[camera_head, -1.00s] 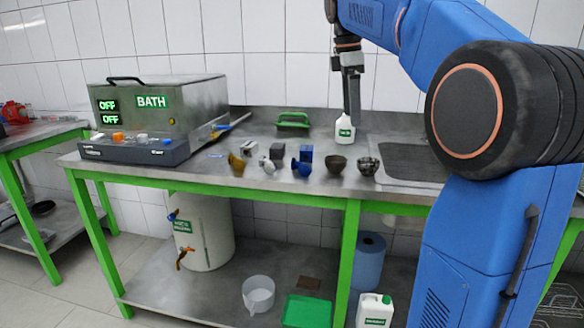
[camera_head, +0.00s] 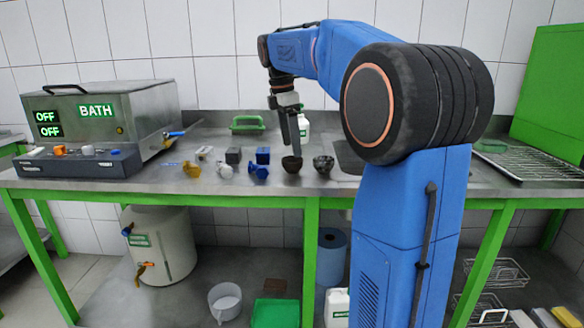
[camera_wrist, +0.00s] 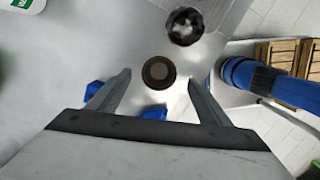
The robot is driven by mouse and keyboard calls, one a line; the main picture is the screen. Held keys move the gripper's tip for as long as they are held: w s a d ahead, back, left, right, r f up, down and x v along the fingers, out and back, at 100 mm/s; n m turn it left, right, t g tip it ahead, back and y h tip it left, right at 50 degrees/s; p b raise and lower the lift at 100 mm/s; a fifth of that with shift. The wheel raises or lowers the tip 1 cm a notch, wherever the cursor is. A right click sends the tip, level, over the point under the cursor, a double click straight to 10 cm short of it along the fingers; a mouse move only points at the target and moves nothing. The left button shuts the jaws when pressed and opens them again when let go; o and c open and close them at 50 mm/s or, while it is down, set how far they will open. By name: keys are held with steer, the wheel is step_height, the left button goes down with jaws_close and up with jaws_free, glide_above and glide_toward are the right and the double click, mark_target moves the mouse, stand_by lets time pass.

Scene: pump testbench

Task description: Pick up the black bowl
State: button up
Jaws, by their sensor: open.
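The black bowl (camera_head: 291,165), plain and nearly black, stands upright on the metal bench. In the wrist view it shows from above as a dark round bowl (camera_wrist: 159,72) with a brownish inside. It lies between the tips of my fingers in that picture, with a gap on both sides. My gripper (camera_head: 295,152) points down, open and empty, just above or at the bowl in the head view. Its jaws (camera_wrist: 158,82) are spread wide in the wrist view. I cannot tell the exact height of the tips over the rim.
A mottled dark-grey bowl (camera_head: 323,165) stands close to the right; it also shows in the wrist view (camera_wrist: 184,26). A blue dumbbell-shaped part (camera_head: 258,171) and blue block (camera_head: 263,155) are to the left. A white bottle (camera_head: 304,127) is behind my gripper. The sink is to the right.

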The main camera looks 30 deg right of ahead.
mark_target(293, 159)
steer(key=shift+d+f, duration=0.15)
steer(key=shift+f, duration=1.45)
steer(key=shift+d+f, duration=0.15)
steer(key=shift+f, duration=1.4)
steer(key=c, duration=1.1)
steer(key=shift+c, duration=0.2)
steer(key=shift+r, duration=0.15)
